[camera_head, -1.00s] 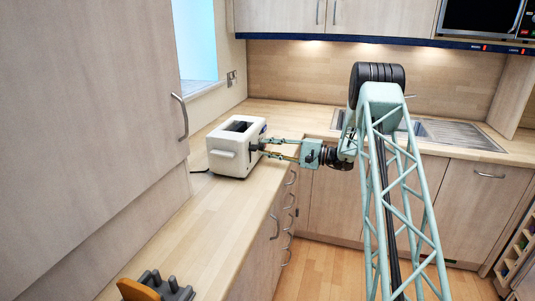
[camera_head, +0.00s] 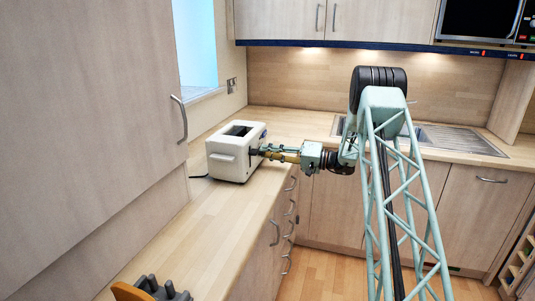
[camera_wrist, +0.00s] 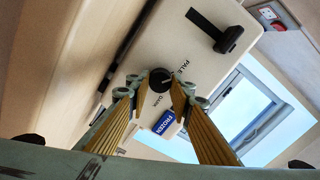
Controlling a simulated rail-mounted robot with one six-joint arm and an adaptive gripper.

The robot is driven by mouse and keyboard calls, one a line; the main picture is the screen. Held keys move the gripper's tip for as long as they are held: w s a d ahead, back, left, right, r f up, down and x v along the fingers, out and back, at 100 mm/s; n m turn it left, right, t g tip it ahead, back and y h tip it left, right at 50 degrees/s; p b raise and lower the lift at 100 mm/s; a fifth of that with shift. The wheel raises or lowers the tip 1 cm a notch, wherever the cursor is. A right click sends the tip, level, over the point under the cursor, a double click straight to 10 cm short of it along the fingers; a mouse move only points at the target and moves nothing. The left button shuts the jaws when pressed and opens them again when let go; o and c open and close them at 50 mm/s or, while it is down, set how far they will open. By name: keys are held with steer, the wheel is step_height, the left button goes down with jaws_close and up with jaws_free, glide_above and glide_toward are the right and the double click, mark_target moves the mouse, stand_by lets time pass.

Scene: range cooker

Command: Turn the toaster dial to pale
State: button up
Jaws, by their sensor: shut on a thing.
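The white toaster (camera_head: 232,165) stands on the left counter with its control end facing my gripper (camera_head: 262,151). In the wrist view, the toaster's face (camera_wrist: 165,35) carries a round black dial (camera_wrist: 160,79), with the word PALE on one side and DARK on the other. My gripper (camera_wrist: 161,88) has its yellow ribbed fingers on either side of the dial, shut on it. A pale mark shows on the dial, but its exact setting is too small to read. In the head view the dial is hidden behind my fingertips.
A blue FROZEN button (camera_wrist: 165,122) sits close to the dial. The toaster's black lever (camera_wrist: 228,38) sticks out nearby. A grey rack with an orange-brown item (camera_head: 150,289) is at the near counter edge. The counter (camera_head: 205,220) between is clear.

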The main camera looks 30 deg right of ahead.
steer(key=shift+n, duration=0.7)
steer(key=o, duration=0.8)
steer(key=shift+o, duration=0.2)
steer(key=shift+s+d, duration=0.1)
steer(key=v, duration=1.1)
steer(key=shift+s+d, duration=0.25)
steer(key=shift+d, duration=0.05)
steer(key=shift+r, duration=0.1)
